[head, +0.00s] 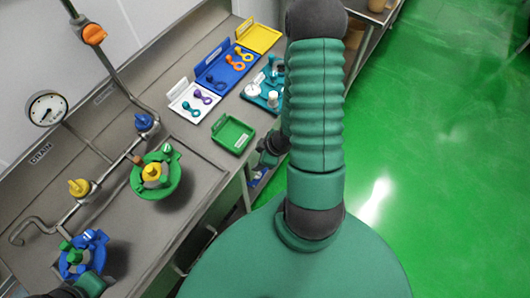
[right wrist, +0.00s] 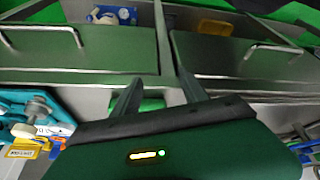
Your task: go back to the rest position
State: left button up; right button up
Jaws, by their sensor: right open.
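My right arm rises through the middle of the head view. My right gripper (head: 272,148) shows partly there, beside the counter's front edge, with much of it hidden by my arm. At the lower left of the head view, a dark and green part that looks like my left gripper (head: 84,286) is cut off by the frame's edge, close to a blue round fitting (head: 70,268). Its fingers cannot be made out.
The counter (head: 195,135) holds a green tray (head: 222,142), a white tray (head: 178,113), a blue tray (head: 213,85), a yellow tray (head: 272,38) and a teal tray (head: 252,98). A green round fitting (head: 148,187) sits by the pipes. The green floor (head: 450,150) at right is clear.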

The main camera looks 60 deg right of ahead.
pick_arm(q)
jog(key=shift+s+d, duration=0.1)
jog(key=shift+d, duration=0.05)
pick_arm(e)
jog(key=shift+d, duration=0.15)
pick_arm(q)
jog(key=shift+d, duration=0.25)
pick_arm(e)
jog(key=shift+d+f, duration=0.1)
jog(key=shift+d, duration=0.1)
jog(key=w+a+r+m+g+h, duration=0.1)
jog(key=w+a+r+m+h, duration=0.15)
jog(key=w+r, duration=0.5)
pick_arm(q)
jog(key=shift+a, duration=0.45)
pick_arm(e)
jog(key=a+r, duration=0.4)
jog(key=a, duration=0.2)
jog(key=s+a+r+m+y, duration=0.1)
jog(key=a+r, duration=0.4)
jog(key=a, duration=0.2)
jog(key=shift+s+g, duration=0.25)
jog(key=shift+g, duration=0.05)
